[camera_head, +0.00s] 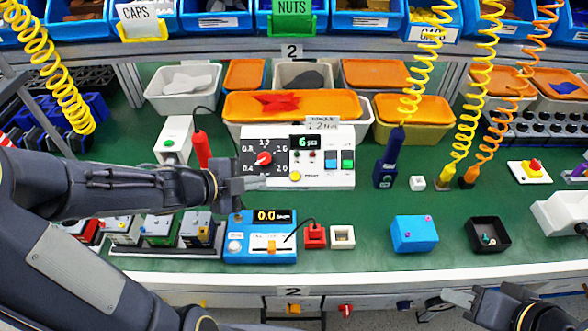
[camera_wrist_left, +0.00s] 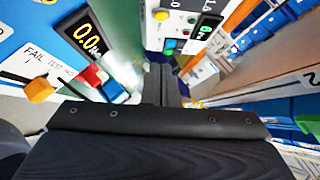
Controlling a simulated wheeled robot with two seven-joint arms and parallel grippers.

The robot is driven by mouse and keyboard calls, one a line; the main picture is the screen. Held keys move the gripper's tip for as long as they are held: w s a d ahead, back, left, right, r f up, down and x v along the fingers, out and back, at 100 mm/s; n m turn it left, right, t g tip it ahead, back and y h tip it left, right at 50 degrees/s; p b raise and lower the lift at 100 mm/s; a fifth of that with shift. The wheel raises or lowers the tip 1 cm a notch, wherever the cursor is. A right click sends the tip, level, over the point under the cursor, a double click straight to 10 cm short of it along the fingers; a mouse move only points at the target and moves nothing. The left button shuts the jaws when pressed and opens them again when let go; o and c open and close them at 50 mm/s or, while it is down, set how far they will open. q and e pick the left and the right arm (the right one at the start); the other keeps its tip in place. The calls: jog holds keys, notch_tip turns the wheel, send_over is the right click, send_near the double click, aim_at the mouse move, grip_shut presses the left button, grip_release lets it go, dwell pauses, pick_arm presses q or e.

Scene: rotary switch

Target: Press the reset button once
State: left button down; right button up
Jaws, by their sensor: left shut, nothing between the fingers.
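The white switch box (camera_head: 343,177) stands on the green bench, with a black dial, a red knob (camera_head: 264,158) and a small display showing 6. The yellow reset button (camera_head: 296,175) is at its lower front, beside the RESET label. It also shows at the top of the left wrist view (camera_wrist_left: 161,15). My left gripper (camera_head: 262,183) is shut and empty, at the box's lower left, left of the button and apart from it. Its fingers show dark in the left wrist view (camera_wrist_left: 160,85). My right gripper (camera_head: 446,302) is at the bottom right, fingers apart, away from the box.
A blue meter (camera_head: 270,257) reading 0.0 stands in front of the box. An orange-lidded bin (camera_head: 335,106) is behind it. A dark blue tool (camera_head: 390,155) hangs on a yellow coil to the right. A blue box (camera_head: 414,234) and black tray (camera_head: 487,234) are front right.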

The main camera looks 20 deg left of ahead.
aim_at(295, 176)
pick_arm(q)
jog(key=shift+d, duration=0.2)
jog(key=shift+f, duration=0.1)
jog(key=b+x, duration=0.5)
jog(key=x, duration=0.5)
jog(key=shift+w+d+f, duration=0.1)
jog(key=shift+d+f, duration=0.1)
jog(key=shift+f, duration=0.1)
jog(key=shift+w+a+f+b, duration=0.35)
jog(key=shift+w+f, duration=0.35)
jog(key=shift+w, duration=0.05)
jog(key=shift+w+a+f, duration=0.15)
jog(key=shift+w+f, duration=0.2)
jog(key=shift+w, duration=0.05)
